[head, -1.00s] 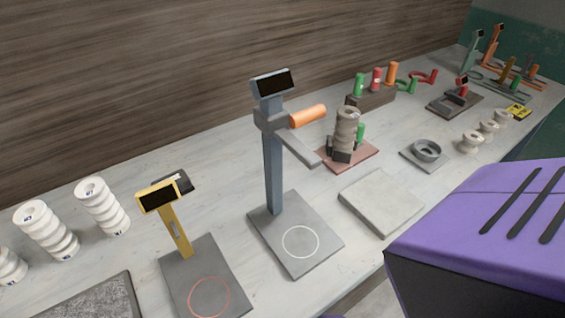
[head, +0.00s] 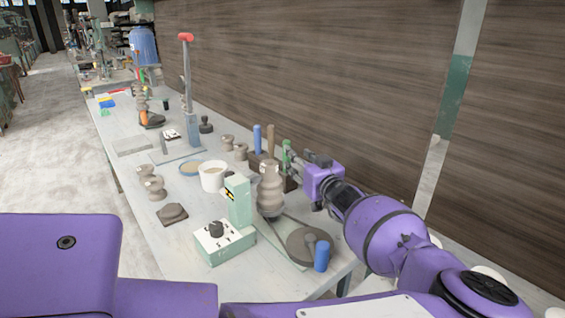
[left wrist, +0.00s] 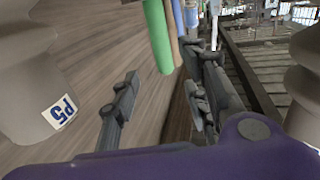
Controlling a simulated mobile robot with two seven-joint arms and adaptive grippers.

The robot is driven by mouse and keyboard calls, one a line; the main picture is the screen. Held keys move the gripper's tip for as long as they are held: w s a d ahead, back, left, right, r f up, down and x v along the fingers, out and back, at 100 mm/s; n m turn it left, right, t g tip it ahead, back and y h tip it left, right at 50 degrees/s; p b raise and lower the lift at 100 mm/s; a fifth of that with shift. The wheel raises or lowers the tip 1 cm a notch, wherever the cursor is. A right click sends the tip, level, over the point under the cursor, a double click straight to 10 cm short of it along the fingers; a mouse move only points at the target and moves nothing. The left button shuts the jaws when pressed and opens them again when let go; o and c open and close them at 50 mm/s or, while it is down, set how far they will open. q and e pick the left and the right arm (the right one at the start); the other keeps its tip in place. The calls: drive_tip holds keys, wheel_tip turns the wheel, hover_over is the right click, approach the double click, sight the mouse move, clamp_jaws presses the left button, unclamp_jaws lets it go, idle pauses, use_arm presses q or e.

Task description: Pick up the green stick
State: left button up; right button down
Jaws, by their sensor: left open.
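The green stick (head: 287,153) stands upright at the back of the bench in the head view, in front of my left gripper (head: 304,160). In the left wrist view, the green stick (left wrist: 158,36) comes down from the top edge, its free end near the gap between the open fingers of my left gripper (left wrist: 163,82). It looks apart from both fingers, but I cannot tell its exact depth. The stick's base is hidden in both views. My right gripper is not in view.
A blue stick (head: 257,138) and a brown stick (head: 270,140) stand close beside the green one. A stacked clay-coloured piece (head: 270,188) is just in front of the gripper. The wood wall (head: 380,90) is behind.

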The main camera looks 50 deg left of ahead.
use_arm(q)
drive_tip(key=x, duration=0.7)
drive_tip(key=shift+a+f, duration=0.2)
drive_tip(key=shift+a, duration=0.25)
drive_tip(key=shift+s, duration=0.15)
clamp_jaws()
